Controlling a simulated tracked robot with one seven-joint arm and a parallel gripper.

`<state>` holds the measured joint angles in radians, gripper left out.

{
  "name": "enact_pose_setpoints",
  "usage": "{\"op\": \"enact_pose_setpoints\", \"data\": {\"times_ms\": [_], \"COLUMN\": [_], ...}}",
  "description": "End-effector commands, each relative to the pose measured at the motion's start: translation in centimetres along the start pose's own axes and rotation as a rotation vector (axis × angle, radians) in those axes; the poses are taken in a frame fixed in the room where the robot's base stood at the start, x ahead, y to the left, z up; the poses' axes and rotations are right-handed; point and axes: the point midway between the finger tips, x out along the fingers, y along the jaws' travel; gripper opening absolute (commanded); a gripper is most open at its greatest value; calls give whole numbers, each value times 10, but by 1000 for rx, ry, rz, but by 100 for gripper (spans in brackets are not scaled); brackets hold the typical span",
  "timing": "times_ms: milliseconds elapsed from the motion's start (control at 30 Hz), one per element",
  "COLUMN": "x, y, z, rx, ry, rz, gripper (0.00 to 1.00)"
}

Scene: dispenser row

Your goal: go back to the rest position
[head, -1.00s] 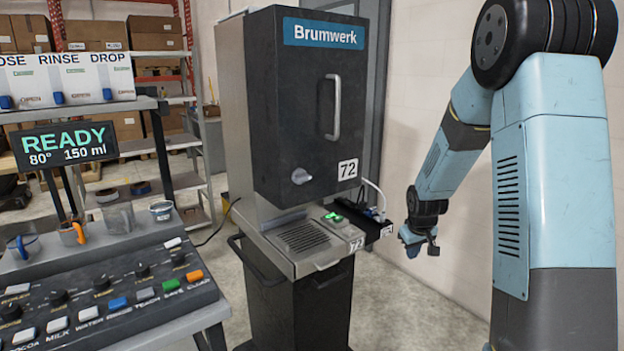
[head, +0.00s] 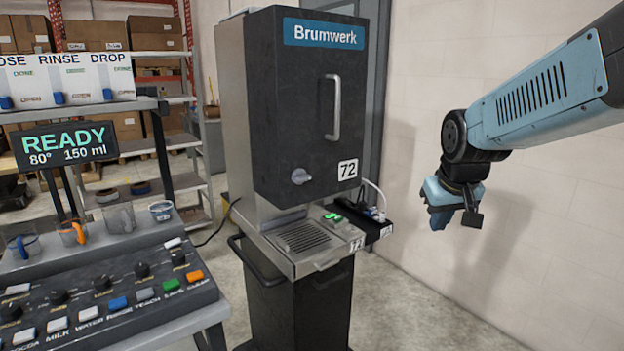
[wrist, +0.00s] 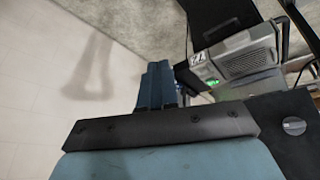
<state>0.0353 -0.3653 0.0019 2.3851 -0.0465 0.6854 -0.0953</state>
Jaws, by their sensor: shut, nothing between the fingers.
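My gripper (head: 438,204) hangs to the right of the dark Brumwerk dispenser (head: 308,115), in free air in front of the pale wall. It is apart from the dispenser and everything else. In the wrist view its blue fingers (wrist: 157,85) lie together with nothing held. The dispenser's drip tray (head: 302,240) shows in the head view, and the tray side with a green light (wrist: 213,83) also shows in the wrist view.
A control panel (head: 105,300) with knobs and buttons stands at the left, with several cups behind it. A READY display (head: 65,146) stands above it. A black box with cables (head: 375,228) juts from the dispenser's right side. The floor right of it is clear.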

Motion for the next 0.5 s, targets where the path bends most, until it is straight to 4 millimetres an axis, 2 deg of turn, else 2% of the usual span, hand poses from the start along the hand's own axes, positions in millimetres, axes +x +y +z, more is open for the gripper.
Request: {"op": "enact_pose_setpoints", "data": {"times_ms": [33, 200, 500], "x": [-13, -44, -82], "y": [-2, -10, -21], "z": [9, 40, 91], "rx": [9, 42, 89], "ry": [12, 30, 55], "rz": [-2, -13, -35], "gripper": [0, 0, 0]}}
